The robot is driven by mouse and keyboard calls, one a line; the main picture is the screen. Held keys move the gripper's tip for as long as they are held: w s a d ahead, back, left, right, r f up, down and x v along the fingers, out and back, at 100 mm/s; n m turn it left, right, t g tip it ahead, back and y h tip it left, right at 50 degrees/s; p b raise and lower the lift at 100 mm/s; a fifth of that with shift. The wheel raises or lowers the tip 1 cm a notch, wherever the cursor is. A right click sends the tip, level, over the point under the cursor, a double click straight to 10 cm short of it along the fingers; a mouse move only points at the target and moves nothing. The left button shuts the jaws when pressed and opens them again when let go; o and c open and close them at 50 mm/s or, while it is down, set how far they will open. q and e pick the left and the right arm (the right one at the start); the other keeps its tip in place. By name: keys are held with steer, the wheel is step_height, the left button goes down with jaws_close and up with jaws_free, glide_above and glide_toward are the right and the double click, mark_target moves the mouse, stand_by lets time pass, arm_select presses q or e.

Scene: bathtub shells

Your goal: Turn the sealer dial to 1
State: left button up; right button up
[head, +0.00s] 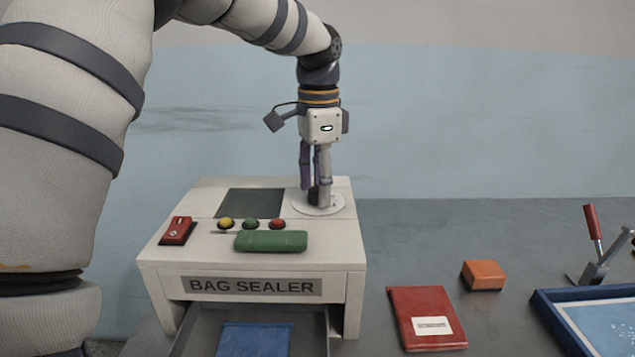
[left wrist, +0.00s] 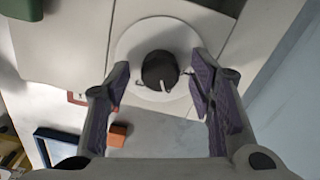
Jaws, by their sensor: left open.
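The bag sealer (head: 165,260) stands on the counter in the head view. Its dial is a black knob (left wrist: 159,68) on a round white plate (head: 300,205), at the right rear of the sealer's top. A small white pointer line shows on the knob in the left wrist view, and the plate's numbers are too small to read. My left gripper (head: 316,196) points down over the dial. In the left wrist view its open fingers (left wrist: 161,80) stand on either side of the knob, with gaps showing. The right gripper is out of view.
On the sealer are a red switch (head: 177,231), several coloured buttons (head: 250,224) and a green bar (head: 270,241). An open tray with a blue packet (head: 254,338) is in front. A red pouch (head: 425,310), orange block (head: 483,275) and blue-rimmed tray (head: 556,322) lie right.

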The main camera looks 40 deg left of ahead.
arm_select(q)
steer(key=shift+c, duration=0.5)
steer(key=c, duration=1.1)
steer(key=shift+o, duration=0.2)
steer(key=shift+n, duration=0.3)
steer(key=n, duration=0.5)
steer(key=shift+n, duration=0.4)
steer(key=n, duration=0.5)
steer(key=shift+n, duration=0.4)
steer(key=o, duration=1.2)
steer(key=shift+c, duration=0.2)
